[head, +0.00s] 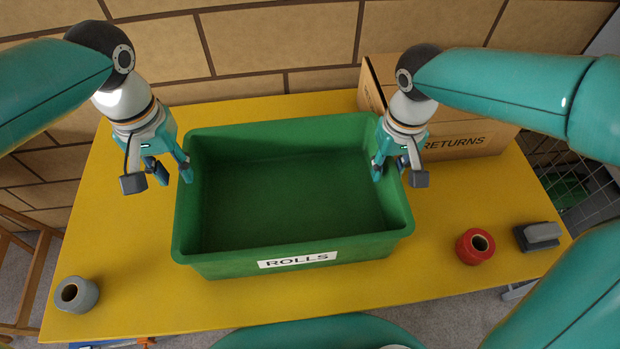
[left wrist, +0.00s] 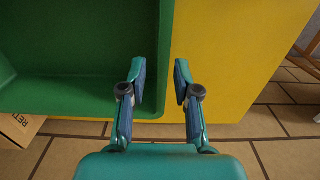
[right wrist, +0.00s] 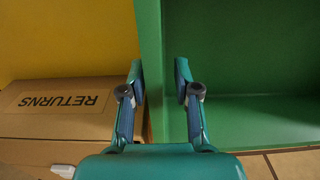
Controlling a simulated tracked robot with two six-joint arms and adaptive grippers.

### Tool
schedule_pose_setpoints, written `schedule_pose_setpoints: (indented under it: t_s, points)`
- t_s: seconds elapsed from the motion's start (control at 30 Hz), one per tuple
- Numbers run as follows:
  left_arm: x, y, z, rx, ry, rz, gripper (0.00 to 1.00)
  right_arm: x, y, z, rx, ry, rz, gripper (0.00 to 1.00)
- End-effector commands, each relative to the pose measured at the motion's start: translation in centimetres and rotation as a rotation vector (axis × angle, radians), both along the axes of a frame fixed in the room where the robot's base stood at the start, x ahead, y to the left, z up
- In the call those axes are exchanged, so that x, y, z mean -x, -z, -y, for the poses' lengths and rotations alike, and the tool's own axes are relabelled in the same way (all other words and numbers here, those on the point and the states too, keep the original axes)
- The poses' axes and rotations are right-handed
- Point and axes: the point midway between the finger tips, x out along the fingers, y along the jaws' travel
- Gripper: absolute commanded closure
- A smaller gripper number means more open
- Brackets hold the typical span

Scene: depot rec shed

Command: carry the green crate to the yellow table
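The green crate (head: 290,252) stands upright on the yellow table (head: 130,285), with a white ROLLS label on its front wall. It looks empty. My left gripper (head: 175,178) is at the crate's left wall, and my right gripper (head: 391,173) is at its right wall. In the left wrist view the fingers are apart, with the crate's rim (left wrist: 164,50) between them. In the right wrist view the fingers are also apart, with the other rim (right wrist: 151,45) between them. Neither gripper is visibly pressed on the wall.
A cardboard RETURNS box (head: 470,142) stands behind the crate at the right. A red roll (head: 474,247) and a dark grey block-like item (head: 538,236) lie on the right. A grey roll (head: 76,294) is at the front left corner. A brick wall (head: 270,50) rises behind the table.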

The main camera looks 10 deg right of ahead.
Motion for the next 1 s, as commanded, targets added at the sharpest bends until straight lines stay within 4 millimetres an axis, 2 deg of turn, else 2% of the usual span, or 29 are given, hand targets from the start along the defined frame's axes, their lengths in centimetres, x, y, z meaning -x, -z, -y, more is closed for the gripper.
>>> schedule_pose_setpoints:
  t_s: [0.3, 0.5, 0.67, 1.0]
  points:
    - [0.0, 0.0, 0.0, 0.0, -0.001, 0.0, 0.69, -0.1, -6.4, -0.1, -0.002, -0.001, 0.007, 0.69]
    - [0.0, 0.1, 0.0, 0.0, -0.001, 0.0, 0.69, -0.1, -9.2, 0.0, -0.001, 0.0, 0.003, 0.69]
    - [0.0, 0.1, 0.0, 0.0, -0.001, 0.0, 0.69, 0.0, -10.0, 0.0, -0.001, 0.0, 0.001, 0.69]
    - [0.0, 0.1, 0.0, 0.0, -0.001, 0.0, 0.69, 0.0, -10.0, 0.0, 0.0, 0.0, 0.0, 0.69]
